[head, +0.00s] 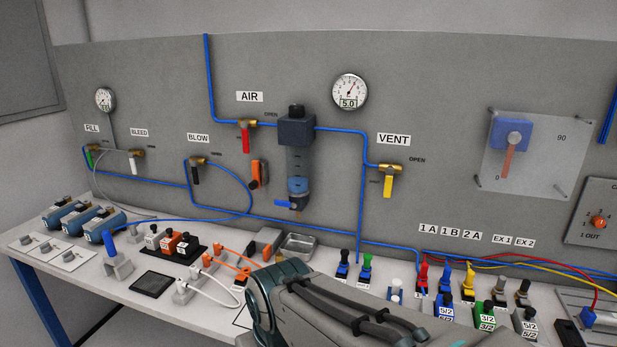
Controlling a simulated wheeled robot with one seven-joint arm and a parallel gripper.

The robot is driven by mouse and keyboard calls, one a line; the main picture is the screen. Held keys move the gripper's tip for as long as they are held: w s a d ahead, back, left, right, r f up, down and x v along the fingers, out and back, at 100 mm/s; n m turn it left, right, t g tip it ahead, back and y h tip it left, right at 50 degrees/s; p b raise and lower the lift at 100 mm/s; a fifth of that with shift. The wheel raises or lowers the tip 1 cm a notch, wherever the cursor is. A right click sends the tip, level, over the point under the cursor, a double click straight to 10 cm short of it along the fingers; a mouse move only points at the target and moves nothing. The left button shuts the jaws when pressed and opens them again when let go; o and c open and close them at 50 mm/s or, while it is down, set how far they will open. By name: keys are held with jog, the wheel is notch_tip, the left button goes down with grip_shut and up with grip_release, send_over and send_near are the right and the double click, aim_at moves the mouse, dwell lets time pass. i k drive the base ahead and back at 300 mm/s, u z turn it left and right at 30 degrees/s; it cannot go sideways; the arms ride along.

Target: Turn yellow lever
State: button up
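The yellow lever (388,186) hangs straight down from a brass valve on the grey wall panel, right of centre in the head view. The VENT label (393,139) is above it, and an OPEN mark sits to the right of the valve. A blue air tube reaches the valve from the left. My arm shows at the bottom centre, well below the lever and in front of the bench. My gripper cannot be made out in this view, so its opening is hidden.
The white bench (130,290) carries several valves, connectors and cables below the panel. A red lever (246,139) under AIR, a filter unit (297,160) and a gauge (350,92) are left of the yellow lever. A clear plate (537,154) is mounted to its right.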

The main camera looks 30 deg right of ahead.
aim_at(389, 171)
jog(key=z, duration=3.8)
jog(key=k, duration=0.9)
jog(key=u, duration=1.9)
jog(key=i, duration=0.5)
jog(key=z, duration=0.05)
